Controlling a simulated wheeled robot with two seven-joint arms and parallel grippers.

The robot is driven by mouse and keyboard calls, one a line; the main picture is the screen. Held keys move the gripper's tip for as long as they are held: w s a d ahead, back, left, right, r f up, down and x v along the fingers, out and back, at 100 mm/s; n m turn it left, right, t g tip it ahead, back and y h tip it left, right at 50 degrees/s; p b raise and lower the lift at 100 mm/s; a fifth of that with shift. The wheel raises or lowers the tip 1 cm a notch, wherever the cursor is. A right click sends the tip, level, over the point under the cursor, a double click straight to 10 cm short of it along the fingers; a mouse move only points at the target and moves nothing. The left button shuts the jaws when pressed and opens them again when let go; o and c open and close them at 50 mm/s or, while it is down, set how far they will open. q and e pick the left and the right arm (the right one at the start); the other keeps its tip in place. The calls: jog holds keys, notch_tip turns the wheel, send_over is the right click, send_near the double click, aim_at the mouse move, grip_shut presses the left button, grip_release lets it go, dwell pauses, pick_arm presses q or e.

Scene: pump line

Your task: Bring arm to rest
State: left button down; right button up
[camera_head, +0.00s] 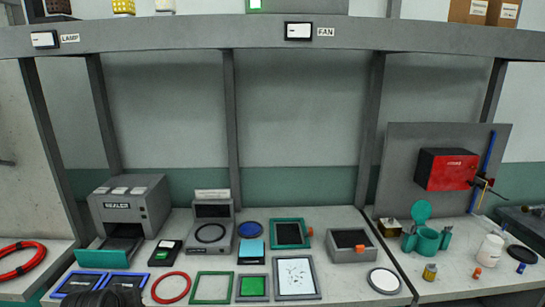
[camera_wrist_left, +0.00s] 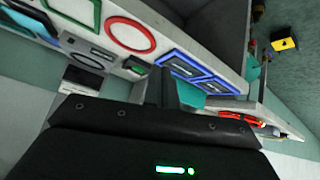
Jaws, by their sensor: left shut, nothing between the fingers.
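My left gripper (camera_wrist_left: 160,90) shows in the left wrist view as a dark body with narrow fingers at its upper middle. The fingers are shut together with nothing between them. The bench (camera_wrist_left: 185,50) with its items shows beyond the gripper at a slant, and no contact with it is visible. In the head view no gripper fingers can be made out. A dark ribbed shape (camera_head: 98,298) at the lower left edge covers part of the blue trays and may be part of my arm. My right gripper is in neither view.
The bench holds a sealer machine (camera_head: 130,207), blue-framed trays (camera_head: 78,283), a red ring (camera_head: 171,288), a green frame (camera_head: 211,288) and a white panel (camera_head: 296,277). A grey beam (camera_head: 270,37) crosses above.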

pick_arm(q)
jog(key=s+d+f+m+g+h, duration=0.15)
jog(key=s+d+f, duration=0.35)
jog(key=s, duration=0.5)
jog(key=s+d+f+m+g, duration=0.25)
jog(key=s+f, duration=0.35)
jog(key=s, duration=0.3)
jog(key=s+d+f+m+g+h, duration=0.1)
jog(key=s+d+f+m, duration=0.25)
jog(key=s+f, duration=0.45)
jog(key=s+f+g, duration=0.1)
jog(key=s+f, duration=0.1)
jog(key=f, duration=1)
jog(key=s+f, duration=0.2)
jog(key=f, duration=1)
jog(key=s+a+f+g, duration=0.1)
jog(key=s+a+f, duration=0.1)
jog(key=s+f, duration=1.2)
jog(key=shift+s+a+f+y, duration=0.25)
jog(key=shift+s+a+y, duration=0.1)
jog(key=shift+s, duration=0.4)
jog(key=c, duration=2.1)
grip_release()
